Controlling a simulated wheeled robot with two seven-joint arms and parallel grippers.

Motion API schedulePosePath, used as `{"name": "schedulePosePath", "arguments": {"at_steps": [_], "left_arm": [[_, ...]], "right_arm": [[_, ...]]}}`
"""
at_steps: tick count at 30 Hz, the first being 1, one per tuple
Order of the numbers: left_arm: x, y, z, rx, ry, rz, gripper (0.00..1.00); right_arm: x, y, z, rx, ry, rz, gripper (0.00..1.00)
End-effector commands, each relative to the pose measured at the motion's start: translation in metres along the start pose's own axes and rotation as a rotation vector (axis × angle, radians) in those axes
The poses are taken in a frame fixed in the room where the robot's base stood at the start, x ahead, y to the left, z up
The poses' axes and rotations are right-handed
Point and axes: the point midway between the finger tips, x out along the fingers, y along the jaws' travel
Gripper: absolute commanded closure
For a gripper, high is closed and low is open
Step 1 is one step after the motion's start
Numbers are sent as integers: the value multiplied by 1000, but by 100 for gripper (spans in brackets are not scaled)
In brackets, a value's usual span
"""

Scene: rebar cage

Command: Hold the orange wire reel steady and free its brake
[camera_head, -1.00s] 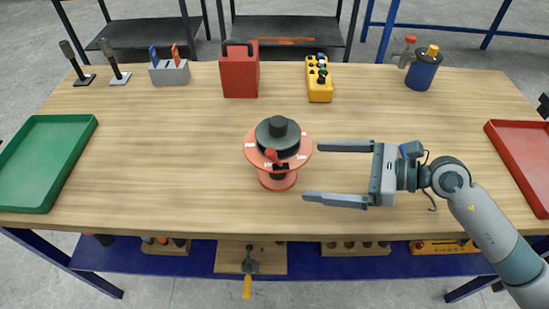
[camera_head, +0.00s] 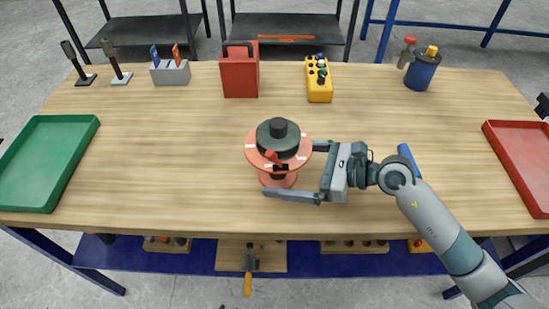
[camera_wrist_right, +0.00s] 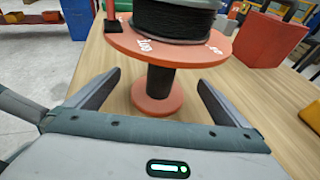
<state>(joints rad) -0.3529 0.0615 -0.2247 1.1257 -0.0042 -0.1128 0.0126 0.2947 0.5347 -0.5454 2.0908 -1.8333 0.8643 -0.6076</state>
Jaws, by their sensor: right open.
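The orange wire reel (camera_head: 303,147) stands upright on the wooden table, with a dark wire coil and black knob on top. Its red brake lever (camera_head: 271,157) is on the near side of the upper disc. My right gripper (camera_head: 290,170) is open around the reel's lower part, one finger reaching behind it and one in front. In the right wrist view the narrow stem (camera_wrist_right: 159,82) and round base (camera_wrist_right: 157,97) lie between and beyond the open fingers (camera_wrist_right: 155,92). I cannot tell whether a finger touches the reel. My left gripper is not in view.
A green tray (camera_head: 83,125) is at the left and a red tray (camera_head: 490,130) at the right. A red can (camera_head: 239,78), a yellow button box (camera_head: 319,90) and a blue canister (camera_head: 422,72) stand at the back. A blue object (camera_head: 408,158) lies behind my right arm.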

Motion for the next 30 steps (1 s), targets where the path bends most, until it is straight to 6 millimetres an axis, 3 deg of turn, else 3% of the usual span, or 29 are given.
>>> {"name": "schedulePosePath", "arguments": {"at_steps": [15,27,28,30], "left_arm": [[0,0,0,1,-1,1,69],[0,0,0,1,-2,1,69],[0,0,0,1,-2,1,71],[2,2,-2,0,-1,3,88]], "right_arm": [[9,0,0,1,0,0,2],[9,0,0,1,0,0,95],[9,0,0,1,0,0,95],[9,0,0,1,0,0,95]]}}
